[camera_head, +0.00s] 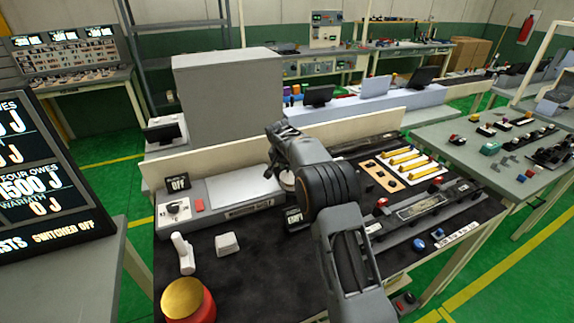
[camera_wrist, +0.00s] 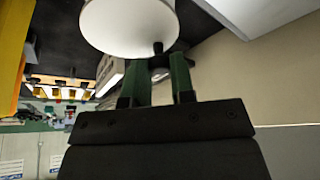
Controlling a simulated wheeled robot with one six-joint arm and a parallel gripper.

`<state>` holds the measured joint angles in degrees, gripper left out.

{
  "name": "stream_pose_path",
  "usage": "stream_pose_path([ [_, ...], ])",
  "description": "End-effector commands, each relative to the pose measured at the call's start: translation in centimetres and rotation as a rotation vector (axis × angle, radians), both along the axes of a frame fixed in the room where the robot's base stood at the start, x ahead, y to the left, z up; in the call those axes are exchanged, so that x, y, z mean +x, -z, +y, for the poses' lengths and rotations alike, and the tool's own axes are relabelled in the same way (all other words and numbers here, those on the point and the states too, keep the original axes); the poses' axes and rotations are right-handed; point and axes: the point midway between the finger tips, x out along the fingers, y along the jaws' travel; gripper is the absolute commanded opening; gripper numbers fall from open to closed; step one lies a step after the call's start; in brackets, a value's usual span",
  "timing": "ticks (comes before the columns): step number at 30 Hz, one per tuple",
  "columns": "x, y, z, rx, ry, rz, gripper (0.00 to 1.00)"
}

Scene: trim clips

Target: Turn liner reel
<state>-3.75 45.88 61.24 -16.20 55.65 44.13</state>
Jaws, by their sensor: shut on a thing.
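The white round reel (camera_wrist: 130,22) fills the top of the wrist view, with a small dark knob (camera_wrist: 158,47) at its lower edge. My gripper (camera_wrist: 168,62) reaches up to it with two green fingers. The fingers are shut on the dark knob, with the knob between their tips. In the head view the reel (camera_head: 288,181) shows only as a pale piece, mostly hidden behind my arm at the back of the dark bench. My fingertips are hidden there too.
The dark bench (camera_head: 240,276) carries a grey console (camera_head: 240,192) at left, a white handheld tool (camera_head: 183,254), a small white block (camera_head: 227,244) and a red button with a yellow top (camera_head: 186,297). Yellow bars (camera_head: 405,160) and a grey rail fixture (camera_head: 420,211) lie at right. A low cream wall (camera_head: 370,124) closes the back.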

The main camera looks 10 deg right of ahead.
Motion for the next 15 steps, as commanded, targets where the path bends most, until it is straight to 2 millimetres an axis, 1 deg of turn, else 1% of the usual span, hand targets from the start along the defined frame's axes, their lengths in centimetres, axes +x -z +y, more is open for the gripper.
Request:
stream_pose_path([
  [4,-0.07,0.02,0.08,0.001,-0.04,0.001,0.0],
  [8,-0.15,0.04,0.24,0.001,-0.118,0.0,0.0],
  [15,-0.44,0.01,0.7,0.002,-0.33,-0.001,0.0],
])
